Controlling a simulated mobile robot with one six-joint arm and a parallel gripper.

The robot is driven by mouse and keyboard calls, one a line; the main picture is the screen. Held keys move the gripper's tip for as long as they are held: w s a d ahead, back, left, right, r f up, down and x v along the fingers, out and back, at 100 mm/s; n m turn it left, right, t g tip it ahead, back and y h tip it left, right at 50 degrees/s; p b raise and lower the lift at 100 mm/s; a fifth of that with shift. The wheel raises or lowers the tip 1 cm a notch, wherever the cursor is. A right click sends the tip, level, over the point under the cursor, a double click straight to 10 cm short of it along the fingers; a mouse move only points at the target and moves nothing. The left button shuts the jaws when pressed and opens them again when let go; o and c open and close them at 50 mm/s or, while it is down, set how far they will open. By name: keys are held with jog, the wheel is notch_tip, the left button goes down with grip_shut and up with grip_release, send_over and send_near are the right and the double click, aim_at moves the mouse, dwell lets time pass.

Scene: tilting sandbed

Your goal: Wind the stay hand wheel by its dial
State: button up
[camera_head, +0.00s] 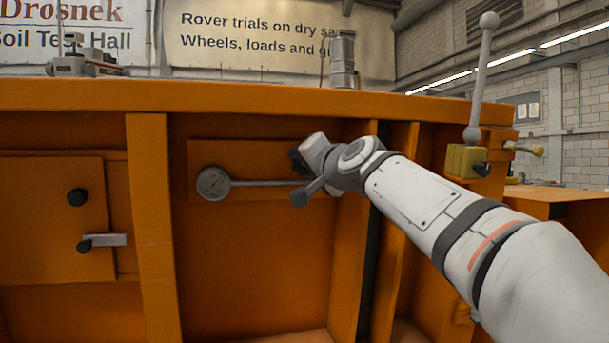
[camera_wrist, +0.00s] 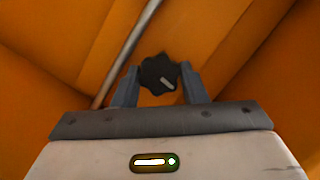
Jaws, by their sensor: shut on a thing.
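The stay hand wheel is a black lobed knob (camera_wrist: 158,73) with a pale mark on its face, seen in the wrist view. My gripper (camera_wrist: 159,82) has one grey finger on each side of the knob and is shut on it. In the head view my gripper (camera_head: 304,163) is at the orange panel, and a dark bit of the hand wheel (camera_head: 296,160) shows beside it; the rest is hidden. The round dial (camera_head: 213,183) is left of my gripper, at the end of a grey rod (camera_head: 262,183). Its reading is too small to tell.
An orange post (camera_head: 151,230) stands left of the dial, and ribs stand close right of my gripper. A panel at left carries a black knob (camera_head: 77,197) and a latch (camera_head: 108,241). A yellow block with a ball-topped lever (camera_head: 480,80) is at right. The recess below the dial is clear.

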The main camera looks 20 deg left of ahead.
jog(key=shift+m, duration=0.4)
jog(key=o, duration=0.7)
jog(key=shift+d, duration=0.1)
jog(key=b+v, duration=0.2)
jog(key=v, duration=0.5)
jog(key=shift+s+d, duration=0.2)
jog(key=shift+d, duration=0.05)
